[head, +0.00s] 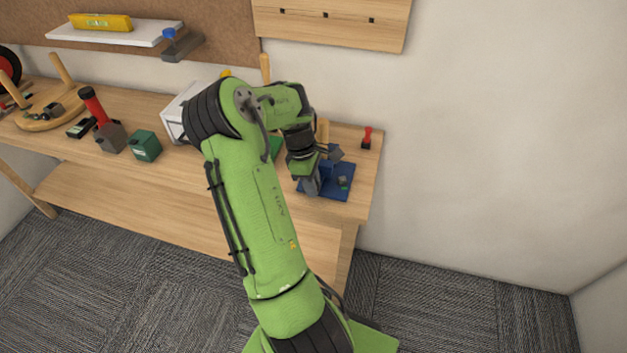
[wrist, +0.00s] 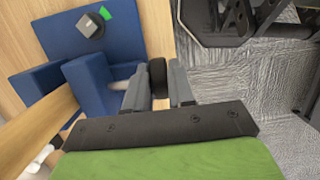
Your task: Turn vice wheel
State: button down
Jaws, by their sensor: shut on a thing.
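The blue vice (head: 341,184) sits at the right end of the workbench, partly hidden by my gripper in the head view. In the wrist view the blue vice (wrist: 95,78) fills the left side, with its upright jaws showing. The vice wheel (wrist: 157,76) is a dark round piece seen edge-on between my grey fingers. My gripper (wrist: 157,90) is shut on the wheel at the vice's front side. In the head view my gripper (head: 311,184) points down at the vice. Most of the wheel is hidden by the fingers.
A grey knob with a green mark (wrist: 90,26) lies on the vice base. A red-handled tool (head: 367,138) stands at the bench's back right. Carpet floor is open in front of the bench.

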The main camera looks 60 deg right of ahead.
jog(key=g+p, duration=0.1)
jog(key=g, duration=0.1)
jog(key=g+p, duration=0.1)
jog(key=p, duration=0.1)
jog(key=shift+w+r+g+h, duration=0.2)
jog(key=shift+w+g+h, duration=0.1)
jog(key=shift+w+g, duration=0.1)
jog(key=g, duration=0.1)
jog(key=g+p, duration=0.2)
jog(key=shift+w+f+g+h, duration=0.2)
jog(key=shift+w+g+h, duration=0.1)
jog(key=g, duration=0.3)
jog(key=shift+w+f+h, duration=0.25)
jog(key=shift+f+h, duration=0.05)
jog(key=shift+f, duration=0.05)
jog(key=shift+w+a+f+g+b, duration=0.1)
jog(key=shift+g+b, duration=0.75)
jog(key=shift+g, duration=0.45)
jog(key=c, duration=1)
grip_release()
jog(key=shift+c, duration=0.2)
